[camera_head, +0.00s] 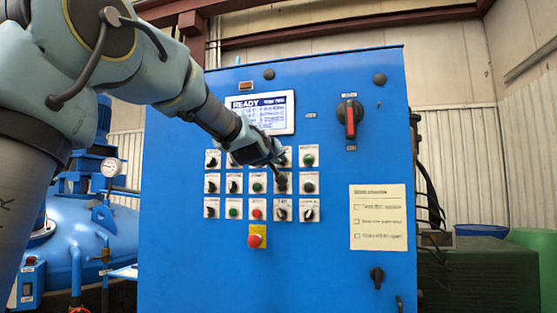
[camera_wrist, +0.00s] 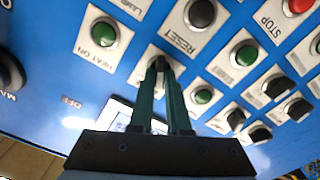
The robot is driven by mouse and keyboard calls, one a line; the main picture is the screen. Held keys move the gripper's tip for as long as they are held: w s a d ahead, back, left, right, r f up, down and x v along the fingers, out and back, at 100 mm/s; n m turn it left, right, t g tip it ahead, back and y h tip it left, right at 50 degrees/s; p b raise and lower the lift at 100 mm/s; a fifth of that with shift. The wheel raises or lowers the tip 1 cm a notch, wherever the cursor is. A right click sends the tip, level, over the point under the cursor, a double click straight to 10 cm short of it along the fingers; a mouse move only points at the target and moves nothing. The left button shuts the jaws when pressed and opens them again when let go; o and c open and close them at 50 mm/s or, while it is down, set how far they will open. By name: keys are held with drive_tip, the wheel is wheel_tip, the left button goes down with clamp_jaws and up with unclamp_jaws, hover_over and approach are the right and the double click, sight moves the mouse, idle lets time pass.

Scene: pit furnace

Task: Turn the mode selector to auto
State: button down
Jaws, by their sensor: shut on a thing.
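My gripper (camera_wrist: 162,66) is shut on a small knob in the top row of the blue control panel, fourth from the left. I take it as the mode selector; its white plate (camera_wrist: 147,77) shows around the fingertips in the wrist view. The fingers hide most of the knob and its label, so its setting cannot be read. In the head view my gripper (camera_head: 277,163) reaches the panel from the upper left and covers that spot.
Around it are the green HEAT ON button (camera_wrist: 103,33), the black RESET button (camera_wrist: 200,13) and the green START button (camera_wrist: 245,55). A lit READY display (camera_head: 268,112) sits above. A red-handled main switch (camera_head: 350,119) and a red emergency button (camera_head: 255,240) stand clear.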

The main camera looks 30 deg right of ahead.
drive_tip(key=m, duration=1.1)
drive_tip(key=shift+s+d+m, duration=0.1)
drive_tip(key=shift+m, duration=0.2)
drive_tip(key=shift+b, duration=0.3)
drive_tip(key=c, duration=0.9)
unclamp_jaws()
drive_tip(key=b+v, duration=0.2)
drive_tip(key=v, duration=0.8)
drive_tip(key=shift+s+a, duration=0.3)
